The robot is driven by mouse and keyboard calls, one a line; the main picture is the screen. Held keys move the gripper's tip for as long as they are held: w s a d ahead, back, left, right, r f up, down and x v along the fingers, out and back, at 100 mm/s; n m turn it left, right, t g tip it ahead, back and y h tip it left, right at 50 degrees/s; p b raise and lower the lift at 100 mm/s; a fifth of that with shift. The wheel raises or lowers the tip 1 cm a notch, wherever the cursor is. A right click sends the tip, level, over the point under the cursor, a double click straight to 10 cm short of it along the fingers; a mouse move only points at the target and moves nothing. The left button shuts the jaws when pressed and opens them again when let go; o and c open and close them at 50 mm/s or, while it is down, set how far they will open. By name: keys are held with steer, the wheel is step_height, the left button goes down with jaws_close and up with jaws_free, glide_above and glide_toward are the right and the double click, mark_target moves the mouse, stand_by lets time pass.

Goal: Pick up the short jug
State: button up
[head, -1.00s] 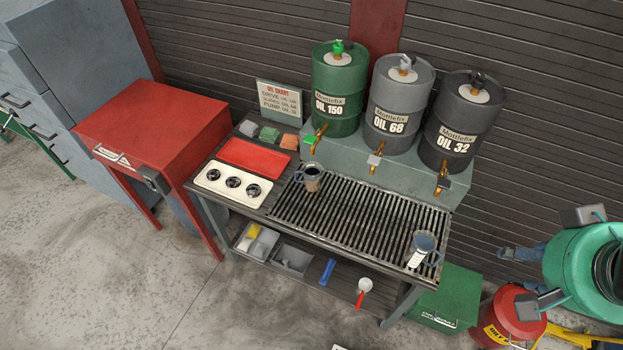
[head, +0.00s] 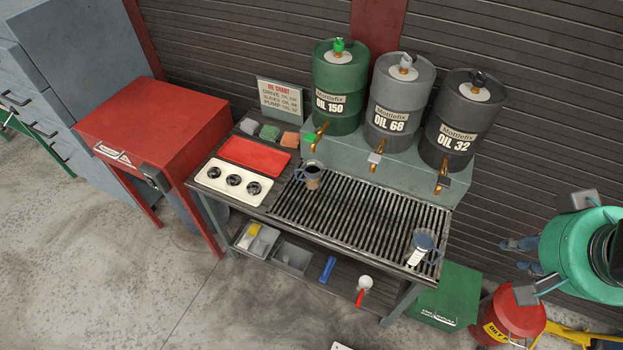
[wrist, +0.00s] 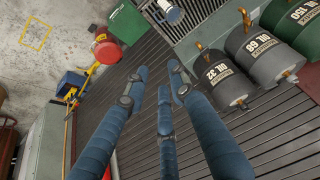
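Two jugs stand upright on the slatted drip grate. One jug (head: 312,178), grey with a tan patch and a dark inside, is at the grate's left end. The other jug (head: 423,243), blue-grey with a white label, is at its right front corner and looks taller, but I cannot be sure which is the short one. The right-hand jug also shows in the wrist view (wrist: 170,12), cut by the top edge. My gripper (head: 511,256) is right of the bench, well apart from both jugs. In the wrist view its blue fingers (wrist: 158,84) are spread and empty.
The green (head: 338,95), grey (head: 399,100) and black (head: 462,125) oil drums with taps stand behind the grate. A red tray (head: 254,155) and a panel with dark knobs (head: 233,184) lie at left. A red can (head: 508,315) stands right. The grate's middle is clear.

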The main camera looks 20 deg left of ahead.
mark_target(308, 176)
steer(key=w+a+f+n+g+y+p, duration=0.1)
steer(key=w+a+f+n+y+p, duration=0.15)
steer(key=w+a, duration=0.9)
steer(key=w+a+f+n+g+y+p, duration=0.1)
steer(key=w+a+f+n, duration=0.15)
steer(key=w+a, duration=0.9)
steer(key=w+a+f+p, duration=0.1)
steer(key=w+a+f, duration=0.1)
steer(key=a+f, duration=0.4)
steer(key=w+a+f+n+g+p, duration=0.1)
steer(key=w+a+f, duration=0.2)
steer(key=a+f, duration=0.4)
steer(key=w+a+f+n+y+p, duration=0.1)
steer(key=w+a+f, duration=0.2)
steer(key=a+f, duration=0.3)
steer(key=shift+a+f+g, duration=0.2)
steer(key=shift+f+g, duration=0.2)
steer(key=shift+f, duration=0.05)
steer(key=shift+w+f, duration=0.1)
steer(key=shift+f, duration=0.05)
steer(key=x, duration=0.8)
steer(key=shift+a, duration=0.2)
steer(key=shift+f, duration=0.25)
steer(key=shift+x, duration=2.5)
